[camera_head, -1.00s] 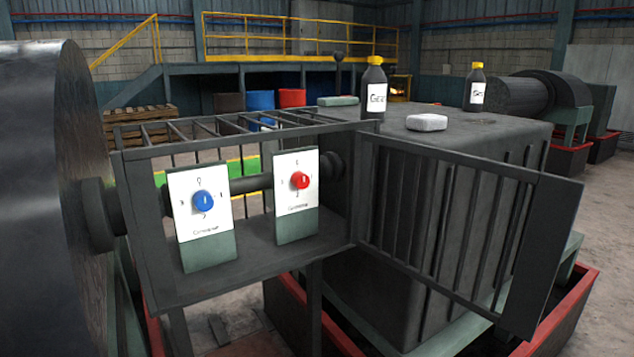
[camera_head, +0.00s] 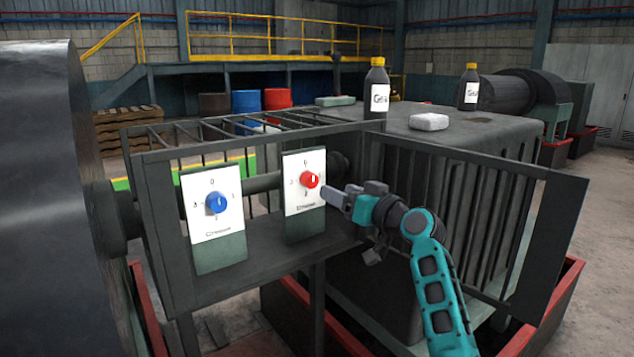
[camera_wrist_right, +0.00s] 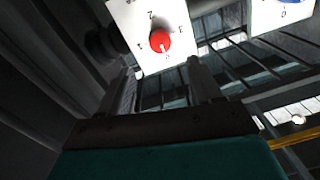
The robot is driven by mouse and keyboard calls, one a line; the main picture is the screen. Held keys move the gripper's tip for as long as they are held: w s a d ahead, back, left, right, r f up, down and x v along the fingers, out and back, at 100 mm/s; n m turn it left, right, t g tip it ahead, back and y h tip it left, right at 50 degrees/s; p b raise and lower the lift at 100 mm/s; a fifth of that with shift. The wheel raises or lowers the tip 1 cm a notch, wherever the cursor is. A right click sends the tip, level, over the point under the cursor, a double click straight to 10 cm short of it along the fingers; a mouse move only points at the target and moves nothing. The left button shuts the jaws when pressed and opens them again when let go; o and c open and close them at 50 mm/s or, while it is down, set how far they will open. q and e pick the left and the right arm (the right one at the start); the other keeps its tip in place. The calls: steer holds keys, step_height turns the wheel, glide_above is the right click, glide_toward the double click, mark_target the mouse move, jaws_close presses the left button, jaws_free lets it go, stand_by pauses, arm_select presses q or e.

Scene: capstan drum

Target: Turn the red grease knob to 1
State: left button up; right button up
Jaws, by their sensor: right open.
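The red knob (camera_head: 309,180) sits on a white dial plate (camera_head: 296,205) with small numbers around it, on the right-hand panel inside the open guard. A short white mark shows on the knob; I cannot tell for certain which number it points at. My right gripper (camera_head: 337,196) is just right of the knob, apart from it. In the right wrist view the knob (camera_wrist_right: 160,42) lies beyond and roughly between the two spread fingers of the empty gripper (camera_wrist_right: 165,82). My left gripper is not in view.
A blue knob (camera_head: 216,203) is on the panel to the left. The barred guard door (camera_head: 450,205) stands open at the right, behind my right arm. Bars (camera_head: 240,128) run above the panels. A big drum (camera_head: 40,190) fills the left. Bottles (camera_head: 376,88) stand on the housing.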

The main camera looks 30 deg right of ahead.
mark_target(313, 181)
steer(key=w, duration=0.3)
steer(key=w+a, duration=0.1)
steer(key=w, duration=0.4)
steer(key=shift+w+a, duration=0.35)
steer(key=c, duration=1)
